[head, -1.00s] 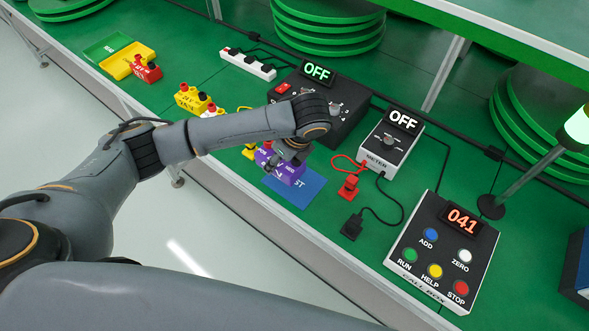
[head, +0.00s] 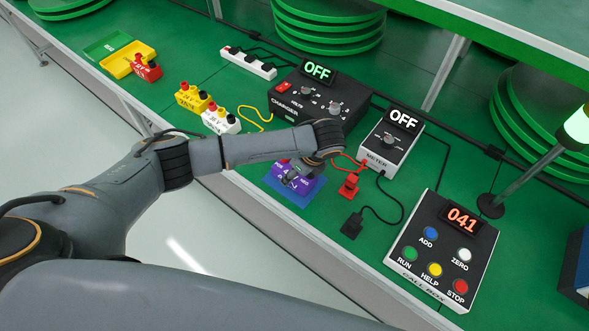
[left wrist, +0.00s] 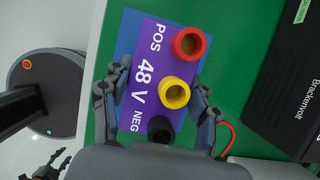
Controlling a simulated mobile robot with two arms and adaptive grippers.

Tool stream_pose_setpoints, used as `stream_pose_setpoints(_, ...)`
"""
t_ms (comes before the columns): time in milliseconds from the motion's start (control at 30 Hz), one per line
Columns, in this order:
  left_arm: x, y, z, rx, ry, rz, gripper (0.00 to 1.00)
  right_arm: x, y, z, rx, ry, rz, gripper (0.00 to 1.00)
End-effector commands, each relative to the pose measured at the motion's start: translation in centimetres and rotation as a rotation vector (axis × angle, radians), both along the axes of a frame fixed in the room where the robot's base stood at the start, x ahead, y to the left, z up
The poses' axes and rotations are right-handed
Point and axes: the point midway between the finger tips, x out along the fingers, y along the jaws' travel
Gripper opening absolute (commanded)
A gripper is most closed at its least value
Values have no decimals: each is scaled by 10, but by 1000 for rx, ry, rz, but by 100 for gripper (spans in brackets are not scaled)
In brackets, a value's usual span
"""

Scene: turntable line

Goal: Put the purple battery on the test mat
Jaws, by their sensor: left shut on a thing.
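The purple 48 V battery (head: 306,187) is at the blue test mat (head: 277,192), over it in the head view. In the left wrist view the battery (left wrist: 150,68) has red, yellow and black terminals, and part of the mat (left wrist: 127,38) shows beside and behind it. My left gripper (head: 291,176) is shut on the battery, with one finger on each side (left wrist: 160,105). Whether the battery's underside touches the mat is hidden. Dark fingers, seemingly my right gripper (left wrist: 48,166), show at the lower left of the wrist view, too small to judge.
The black charger (head: 320,105) and the meter (head: 388,145) stand behind, both displays reading OFF. A red plug (head: 349,186) and a black plug (head: 352,225) lie to the right. The call box (head: 445,250) is farther right. White (head: 220,120) and yellow (head: 192,97) batteries stand left.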

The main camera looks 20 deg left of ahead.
Motion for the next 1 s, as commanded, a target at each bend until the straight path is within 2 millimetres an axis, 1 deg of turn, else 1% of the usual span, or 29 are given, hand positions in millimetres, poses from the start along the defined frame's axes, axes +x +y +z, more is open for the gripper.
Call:
stream_pose_setpoints(67, 1, 0, 0, -1, -2, 0, 0, 0, 0, 0, 0, 0, 0, 40)
stream_pose_setpoints(100, 0, 0, -2, 0, 0, 0, 64, 0, 0, 0, 0, 0, 0, 40)
stream_pose_setpoints(200, 0, 0, -2, 0, 0, 0, 82, 0, 0, 0, 0, 0, 0, 40)
stream_pose_setpoints(500, 0, 0, -1, 0, 0, 0, 82, 0, 0, 0, -1, 0, -1, 40)
stream_pose_setpoints(633, 0, -2, 5, -2, -2, -1, 82, 1, 0, 0, -1, -1, -1, 40)
stream_pose_setpoints(767, -2, -10, 24, -3, -4, -2, 82, 1, -1, -1, -1, -1, -1, 40)
stream_pose_setpoints(1000, -9, -30, 72, -4, -2, -2, 82, 1, -2, -4, -3, -1, -1, 40)
